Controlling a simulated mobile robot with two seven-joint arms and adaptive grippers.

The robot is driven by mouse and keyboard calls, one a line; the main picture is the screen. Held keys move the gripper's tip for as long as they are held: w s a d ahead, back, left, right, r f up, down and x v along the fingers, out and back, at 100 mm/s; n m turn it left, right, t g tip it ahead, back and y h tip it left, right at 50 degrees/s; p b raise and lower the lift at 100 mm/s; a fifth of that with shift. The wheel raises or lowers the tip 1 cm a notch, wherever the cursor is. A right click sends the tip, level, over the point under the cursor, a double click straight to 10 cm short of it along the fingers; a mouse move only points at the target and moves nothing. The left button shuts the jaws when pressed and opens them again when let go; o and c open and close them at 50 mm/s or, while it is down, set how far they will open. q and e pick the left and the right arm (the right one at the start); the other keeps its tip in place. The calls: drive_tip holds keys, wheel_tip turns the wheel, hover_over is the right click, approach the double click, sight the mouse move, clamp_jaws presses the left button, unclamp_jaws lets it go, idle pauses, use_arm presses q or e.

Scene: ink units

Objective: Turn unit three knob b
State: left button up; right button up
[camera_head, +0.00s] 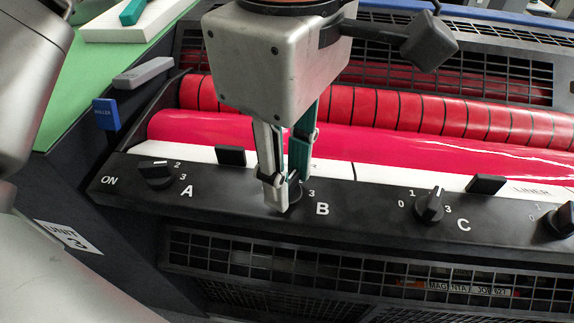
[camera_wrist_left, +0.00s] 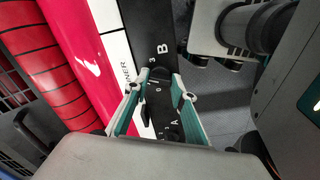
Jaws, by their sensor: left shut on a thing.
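The unit three panel is a black strip (camera_head: 340,208) with white letters, and a "UNIT 3" label (camera_head: 68,236) is on the side at left. Knob B (camera_head: 295,196) is a black rotary knob left of the letter B, mostly hidden behind my fingers. My left gripper (camera_head: 280,188) points down onto it and is shut on it. In the left wrist view, the fingers of my left gripper (camera_wrist_left: 158,88) reach to the dark round knob B (camera_wrist_left: 160,73) beside the printed numbers. Its pointer direction is hard to read.
Knob A (camera_head: 156,173) is to the left and knob C (camera_head: 430,206) to the right, on the same strip. Red rollers (camera_head: 410,112) and a magenta ink surface (camera_head: 420,150) lie behind. A blue tag (camera_head: 106,114) stands at left. Mesh grilles are below the strip.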

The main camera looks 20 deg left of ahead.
use_arm(q)
drive_tip(key=shift+r+n+p, duration=0.15)
drive_tip(key=shift+n+p, duration=0.2)
drive_tip(key=shift+n, duration=0.55)
drive_tip(key=n+p, duration=0.1)
drive_tip(key=n, duration=0.1)
drive_tip(key=shift+n+p, duration=0.35)
drive_tip(key=shift+n, duration=0.05)
drive_tip(key=n+p, duration=0.1)
drive_tip(key=n, duration=0.2)
drive_tip(key=shift+n, duration=0.3)
drive_tip(key=n+p, duration=0.1)
drive_tip(key=n, duration=0.3)
drive_tip(key=shift+n, duration=0.7)
drive_tip(key=n+p, duration=0.1)
drive_tip(key=n, duration=0.3)
drive_tip(key=shift+n, duration=0.8)
use_arm(e)
drive_tip(key=shift+s+d+r+h, duration=0.2)
drive_tip(key=shift+s+d+h, duration=0.1)
drive_tip(key=shift+s+d, duration=0.4)
drive_tip(key=shift+w+d, duration=0.1)
